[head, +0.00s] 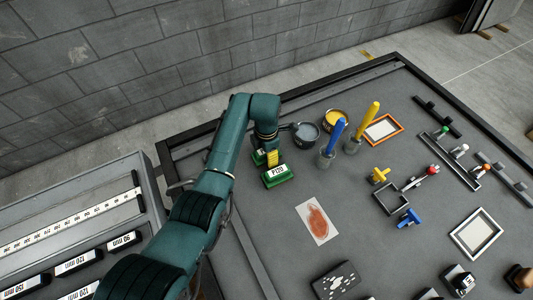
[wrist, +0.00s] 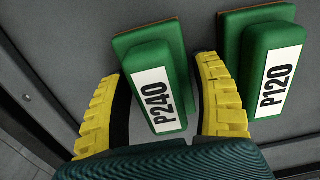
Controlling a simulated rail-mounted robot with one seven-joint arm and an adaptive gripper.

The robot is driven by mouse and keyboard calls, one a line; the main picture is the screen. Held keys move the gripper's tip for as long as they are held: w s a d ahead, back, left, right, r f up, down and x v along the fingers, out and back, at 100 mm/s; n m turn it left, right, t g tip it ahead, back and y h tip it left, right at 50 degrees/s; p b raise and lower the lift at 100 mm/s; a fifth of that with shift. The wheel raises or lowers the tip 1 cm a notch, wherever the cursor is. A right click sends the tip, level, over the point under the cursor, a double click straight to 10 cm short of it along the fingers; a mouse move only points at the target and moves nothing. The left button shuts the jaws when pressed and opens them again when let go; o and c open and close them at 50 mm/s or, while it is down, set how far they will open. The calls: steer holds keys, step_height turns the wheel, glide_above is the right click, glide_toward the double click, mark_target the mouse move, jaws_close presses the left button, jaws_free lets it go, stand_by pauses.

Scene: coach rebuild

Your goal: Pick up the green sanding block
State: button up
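Two green sanding blocks sit side by side on the grey bench. The P240 block (wrist: 158,88) lies between my gripper's two yellow fingers in the wrist view, its white label facing up. The P120 block (wrist: 271,70) is just to the right, outside the right finger. In the head view the P120 block (head: 278,176) shows clearly, while the P240 block (head: 258,157) is partly hidden by my arm. My gripper (wrist: 161,66) is open, with fingers spread on either side of the P240 block; whether either finger touches it I cannot tell.
Right of the blocks stand a grey-filled tin (head: 306,132), a yellow-filled tin (head: 336,118), and blue-handled (head: 334,140) and yellow-handled (head: 367,122) tools in pots. A card with a reddish shape (head: 317,221) lies in front. The bench's dark raised edge (head: 210,126) runs behind the blocks.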

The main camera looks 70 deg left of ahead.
steer(key=c, duration=0.8)
step_height(320, 180, up, 10)
steer(key=p, duration=0.3)
